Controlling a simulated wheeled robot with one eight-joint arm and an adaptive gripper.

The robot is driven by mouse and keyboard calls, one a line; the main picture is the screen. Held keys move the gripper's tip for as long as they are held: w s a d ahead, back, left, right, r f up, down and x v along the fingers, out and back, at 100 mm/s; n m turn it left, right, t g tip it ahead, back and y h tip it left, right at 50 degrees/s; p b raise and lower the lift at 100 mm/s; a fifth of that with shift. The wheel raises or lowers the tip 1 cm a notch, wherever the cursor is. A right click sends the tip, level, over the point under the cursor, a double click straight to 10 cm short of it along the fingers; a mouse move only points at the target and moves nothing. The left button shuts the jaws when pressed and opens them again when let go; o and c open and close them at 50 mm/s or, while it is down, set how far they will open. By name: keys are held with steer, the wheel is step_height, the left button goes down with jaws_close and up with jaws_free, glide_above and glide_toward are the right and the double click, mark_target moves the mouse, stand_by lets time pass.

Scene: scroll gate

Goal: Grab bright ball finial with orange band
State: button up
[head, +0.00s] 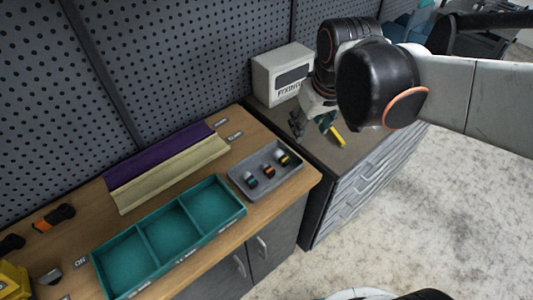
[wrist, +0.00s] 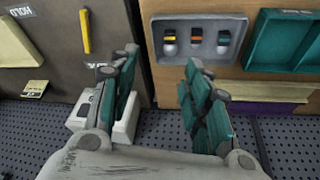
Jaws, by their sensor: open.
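The finial with the orange band (head: 268,171) sits in the middle of a row of three small finials in a grey tray (head: 277,187) on the wooden bench. In the wrist view the orange-banded finial (wrist: 196,41) has a dark part and a pale ball end. It stands between a yellow-banded finial (wrist: 169,42) and a teal-banded one (wrist: 223,42). My gripper (head: 318,126) is open and empty, above the dark cabinet top, right of and apart from the tray. In the wrist view my gripper (wrist: 160,68) shows two teal-padded fingers spread wide, with the tray beyond the right finger.
A teal tray with compartments (head: 170,262) lies left of the grey tray. Purple and cream strips (head: 165,165) lie behind it. A white box (head: 283,74) stands behind my gripper against the pegboard. A yellow handle (wrist: 86,31) lies on the dark surface.

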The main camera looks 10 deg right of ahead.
steer(key=w+a+f+n+g+p, duration=0.3)
steer(key=w+a, duration=0.3)
steer(key=w, duration=0.1)
steer(key=b, duration=0.3)
glide_above(268, 168)
steer(key=shift+g, duration=0.3)
steer(key=f, duration=1.1)
steer(key=shift+w+a+f, duration=0.15)
steer(key=shift+w+f, duration=0.05)
steer(key=shift+f, duration=0.15)
steer(key=shift+s+f+b, duration=0.15)
steer(key=shift+f+b, duration=0.7)
steer(key=shift+f, duration=2.1)
steer(key=shift+r, duration=0.1)
jaws_close()
